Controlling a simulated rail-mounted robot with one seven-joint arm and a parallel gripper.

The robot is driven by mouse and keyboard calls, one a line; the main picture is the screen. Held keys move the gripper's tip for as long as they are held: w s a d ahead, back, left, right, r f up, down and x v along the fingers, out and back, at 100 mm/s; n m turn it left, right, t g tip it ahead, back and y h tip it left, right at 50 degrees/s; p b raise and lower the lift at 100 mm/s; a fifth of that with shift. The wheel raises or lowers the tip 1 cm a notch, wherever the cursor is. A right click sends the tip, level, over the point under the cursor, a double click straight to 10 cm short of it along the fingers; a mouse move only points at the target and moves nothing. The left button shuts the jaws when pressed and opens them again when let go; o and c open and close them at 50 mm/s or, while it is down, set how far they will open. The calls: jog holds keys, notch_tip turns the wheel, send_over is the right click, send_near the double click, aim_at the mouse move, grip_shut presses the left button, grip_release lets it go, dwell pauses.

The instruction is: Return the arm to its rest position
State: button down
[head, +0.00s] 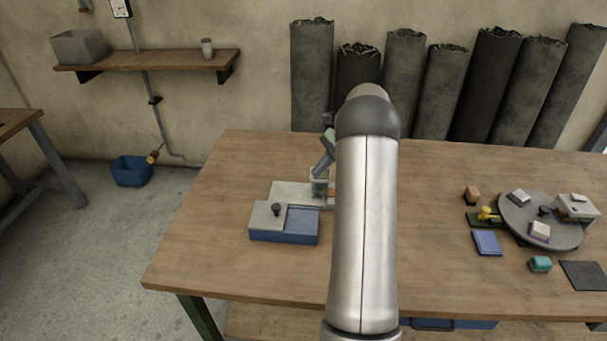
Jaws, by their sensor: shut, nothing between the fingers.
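My arm (365,230) rises from the bottom edge in front of the wooden table (215,230) and bends at a dark grey joint near the back edge. My gripper does not show; the arm hides whatever lies behind it. Just left of the arm stands a small grey-green device (321,172) with a tilted part, partly hidden by the arm.
A blue box (284,237) with a grey lid and dark knob sits left of the arm. Tall dark rolls (405,85) lean behind the table.

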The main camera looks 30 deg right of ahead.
jog(key=s+a+r+n+g+h, duration=0.15)
jog(key=s+a+r+n, duration=0.25)
jog(key=a, duration=0.5)
jog(key=s+a+r+n+g+h, duration=0.1)
jog(key=s+a+r+n+h, duration=0.2)
jog(key=a, duration=0.5)
jog(key=s+a+n+h, duration=0.1)
jog(key=s+a+n, duration=0.3)
jog(key=s, duration=0.3)
jog(key=s+a+f+n+t+h, duration=0.1)
jog(key=s+a+n, duration=0.3)
jog(key=s, duration=0.3)
jog(key=s+a+f+n+h, duration=0.1)
jog(key=s+a+n, duration=0.3)
jog(key=s, duration=0.3)
jog(key=shift+f+n, duration=0.2)
jog(key=shift+n, duration=0.5)
